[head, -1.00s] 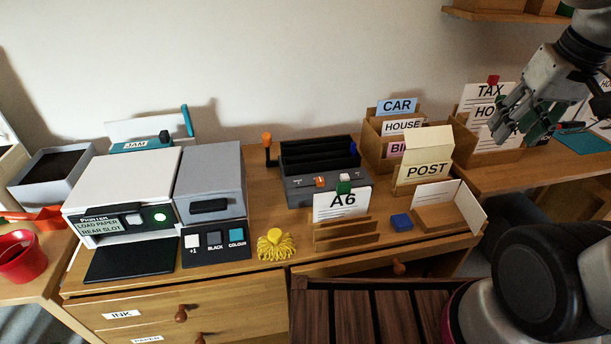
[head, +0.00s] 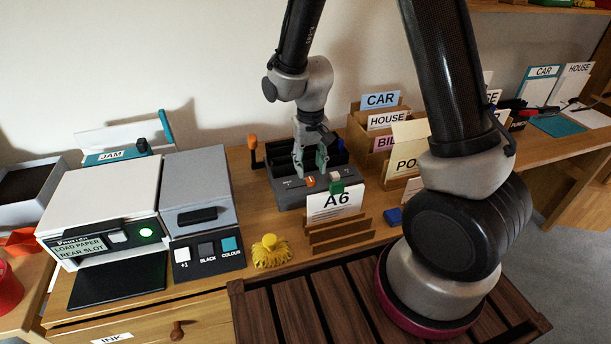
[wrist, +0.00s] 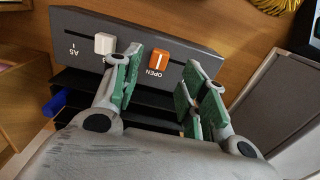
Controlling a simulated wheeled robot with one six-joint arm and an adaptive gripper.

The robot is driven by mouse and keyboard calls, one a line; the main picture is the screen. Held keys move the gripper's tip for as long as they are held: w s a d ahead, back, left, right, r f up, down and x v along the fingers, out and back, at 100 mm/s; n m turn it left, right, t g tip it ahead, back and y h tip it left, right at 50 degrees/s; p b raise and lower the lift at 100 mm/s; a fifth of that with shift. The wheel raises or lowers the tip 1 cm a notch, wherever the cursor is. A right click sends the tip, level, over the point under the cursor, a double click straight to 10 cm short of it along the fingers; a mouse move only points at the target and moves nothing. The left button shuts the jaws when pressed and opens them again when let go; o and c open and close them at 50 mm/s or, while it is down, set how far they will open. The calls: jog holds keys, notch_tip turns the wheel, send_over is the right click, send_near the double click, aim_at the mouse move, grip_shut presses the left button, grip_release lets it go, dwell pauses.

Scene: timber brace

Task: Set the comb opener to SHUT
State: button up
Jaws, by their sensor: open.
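The comb binding machine (head: 289,194) stands on the desk against the wall, black with a grey front panel. Its orange slider knob (head: 310,181) also shows in the wrist view (wrist: 159,59), beside the printed word OPEN. No SHUT mark is readable. A white knob (wrist: 104,43) sits along the same panel (wrist: 80,27), near an A5 mark. My gripper (head: 310,168) is open over the machine, fingers pointing down. In the wrist view its green-padded fingertips (wrist: 168,72) lie either side of the orange knob, apart from it. Whether the fingertips are level with the knob is unclear.
An orange-tipped lever (head: 252,142) stands at the machine's left. The A6 card (head: 335,203) in a wooden rack is close in front. The printer (head: 105,200) stands left, a yellow tassel (head: 270,252) in front, and wooden file boxes (head: 365,145) to the right.

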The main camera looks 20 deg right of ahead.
aim_at(310, 179)
jog(key=shift+f, duration=2.25)
jog(key=shift+d, duration=0.1)
grip_shut()
